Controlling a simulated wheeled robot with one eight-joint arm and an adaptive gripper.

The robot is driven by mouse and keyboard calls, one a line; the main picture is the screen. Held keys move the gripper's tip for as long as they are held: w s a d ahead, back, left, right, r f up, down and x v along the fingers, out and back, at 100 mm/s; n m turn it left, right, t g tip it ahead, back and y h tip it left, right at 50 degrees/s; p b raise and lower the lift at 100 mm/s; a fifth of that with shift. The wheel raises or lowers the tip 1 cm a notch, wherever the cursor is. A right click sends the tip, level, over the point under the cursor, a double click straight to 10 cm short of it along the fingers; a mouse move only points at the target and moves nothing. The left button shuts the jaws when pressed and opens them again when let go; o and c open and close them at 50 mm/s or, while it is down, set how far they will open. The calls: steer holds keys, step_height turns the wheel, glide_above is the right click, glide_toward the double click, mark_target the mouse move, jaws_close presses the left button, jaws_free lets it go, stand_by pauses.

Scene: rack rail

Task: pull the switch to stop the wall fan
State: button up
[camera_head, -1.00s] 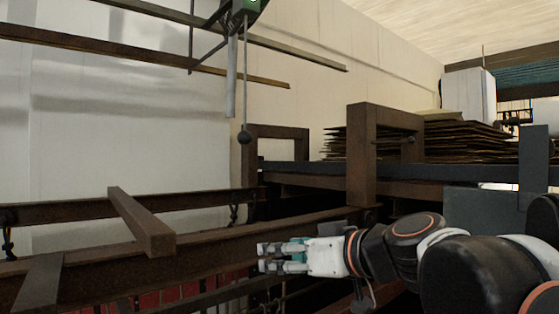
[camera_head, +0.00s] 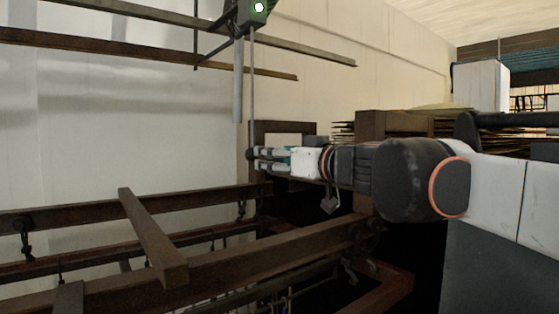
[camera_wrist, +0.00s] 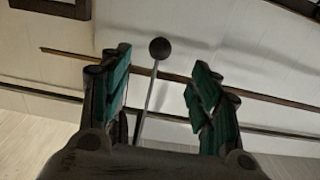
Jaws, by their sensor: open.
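The pull switch is a thin rod (camera_head: 252,85) hanging from a dark green box (camera_head: 254,11) with a lit white spot, at the top centre of the head view. A dark ball sits at its lower end, beside my fingertips. My gripper (camera_head: 264,159) is open and level, pointing left at the ball's height. In the wrist view the dark ball (camera_wrist: 160,48) shows between the fingertips of my open gripper (camera_wrist: 157,66), and the rod runs down between the two fingers. Neither finger visibly touches it. The fan itself cannot be clearly made out.
A grey tube (camera_head: 238,80) hangs just left of the rod. Metal rails (camera_head: 180,52) cross above. Brown beams (camera_head: 155,238) fill the space below, and a brown frame (camera_head: 285,130) stands behind my gripper. A pale wall (camera_head: 120,120) lies at the left.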

steer(key=x, duration=0.9)
steer(key=shift+w+a, duration=0.1)
steer(key=shift+a, duration=0.05)
steer(key=c, duration=1.1)
steer(key=shift+c, duration=0.2)
